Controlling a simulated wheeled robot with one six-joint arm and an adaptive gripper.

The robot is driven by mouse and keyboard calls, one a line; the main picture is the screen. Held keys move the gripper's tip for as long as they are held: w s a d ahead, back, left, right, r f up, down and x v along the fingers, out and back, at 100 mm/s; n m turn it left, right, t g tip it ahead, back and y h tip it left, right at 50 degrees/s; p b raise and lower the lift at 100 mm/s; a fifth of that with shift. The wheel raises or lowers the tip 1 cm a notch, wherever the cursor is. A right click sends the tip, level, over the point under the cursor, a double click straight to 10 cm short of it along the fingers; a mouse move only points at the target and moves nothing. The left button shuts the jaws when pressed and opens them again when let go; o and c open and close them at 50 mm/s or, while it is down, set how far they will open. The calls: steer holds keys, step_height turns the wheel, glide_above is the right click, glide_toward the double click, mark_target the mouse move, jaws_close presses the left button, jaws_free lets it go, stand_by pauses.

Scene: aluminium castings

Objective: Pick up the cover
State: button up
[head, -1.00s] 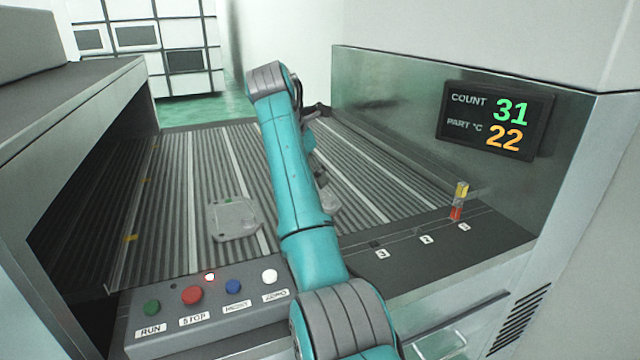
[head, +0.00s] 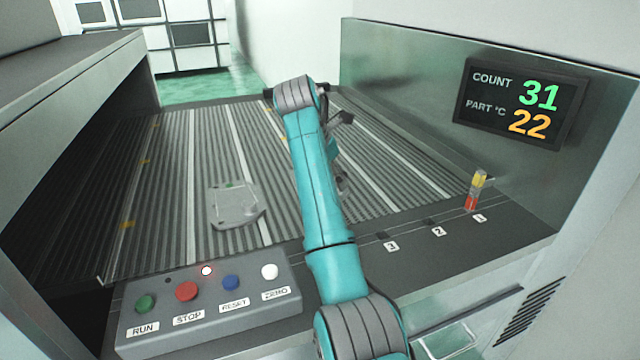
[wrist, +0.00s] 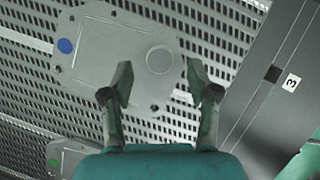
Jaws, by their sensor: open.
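A flat grey cast cover with a blue dot (wrist: 108,50) lies on the slotted belt in the wrist view. It has a round boss near its right end. My gripper (wrist: 160,85) is open above it, with the two fingers apart near its right part and nothing between them. I cannot tell how high the fingers are. A second grey casting with a green dot (wrist: 70,155) shows partly at the lower left. In the head view this green-dotted casting (head: 237,206) lies left of my arm; the blue-dotted cover is mostly hidden behind the arm.
A control box (head: 208,303) with several buttons stands at the front left, its small lamp lit red. A dark ledge with numbered marks (head: 437,222) runs along the front, with a red and yellow piece (head: 475,190) at mark 1. A wall display (head: 520,105) is at right.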

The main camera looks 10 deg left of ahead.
steer(key=x, duration=0.2)
steer(key=shift+w+f, duration=0.1)
steer(key=shift+f, duration=0.25)
steer(key=shift+d, duration=0.1)
jaws_close()
steer(key=shift+r, duration=0.1)
steer(key=shift+r, duration=0.1)
